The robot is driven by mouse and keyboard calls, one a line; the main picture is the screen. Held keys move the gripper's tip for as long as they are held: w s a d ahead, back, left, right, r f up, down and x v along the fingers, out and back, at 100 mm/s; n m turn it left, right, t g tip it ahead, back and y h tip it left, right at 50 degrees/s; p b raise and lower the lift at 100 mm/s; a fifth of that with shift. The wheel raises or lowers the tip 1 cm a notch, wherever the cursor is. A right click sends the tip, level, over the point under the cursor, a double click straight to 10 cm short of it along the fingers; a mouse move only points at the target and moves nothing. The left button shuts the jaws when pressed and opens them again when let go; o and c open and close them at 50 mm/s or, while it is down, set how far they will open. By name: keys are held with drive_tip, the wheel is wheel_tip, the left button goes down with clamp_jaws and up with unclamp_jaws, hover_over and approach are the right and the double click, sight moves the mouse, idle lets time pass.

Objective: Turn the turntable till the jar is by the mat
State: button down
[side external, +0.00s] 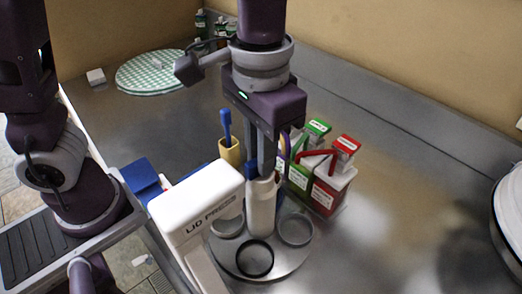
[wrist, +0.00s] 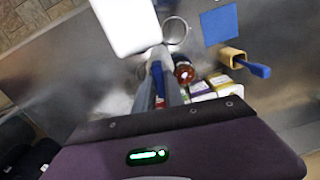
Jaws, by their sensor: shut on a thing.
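The turntable (side external: 284,268) is a grey disc with round ring-shaped seats, beside the lid press. A pale upright piece (side external: 261,208) stands on it. My gripper (side external: 262,172) points down and is shut at the top of this piece; my fingers hide most of the contact. A jar with a red-brown top (wrist: 184,70) shows right beside my fingers (wrist: 166,88) in the wrist view; I cannot make it out in the side view. A flat blue square mat (wrist: 220,24) lies beyond the press. A green-checked round cloth (side external: 150,72) lies at the back left.
The white lid press (side external: 196,200) stands close at the turntable's left. A yellow holder with a blue-handled tool (side external: 229,153) is behind. Red and green cartons (side external: 329,188) stand close at the right. The steel counter farther right is clear up to a round white vessel (side external: 510,215).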

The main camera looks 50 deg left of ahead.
drive_tip(key=shift+r+n, duration=0.1)
drive_tip(key=shift+n, duration=5.1)
drive_tip(key=c, duration=1.4)
unclamp_jaws()
drive_tip(key=shift+c, duration=0.2)
wheel_tip(320, 180, up, 7)
drive_tip(key=shift+r, duration=0.1)
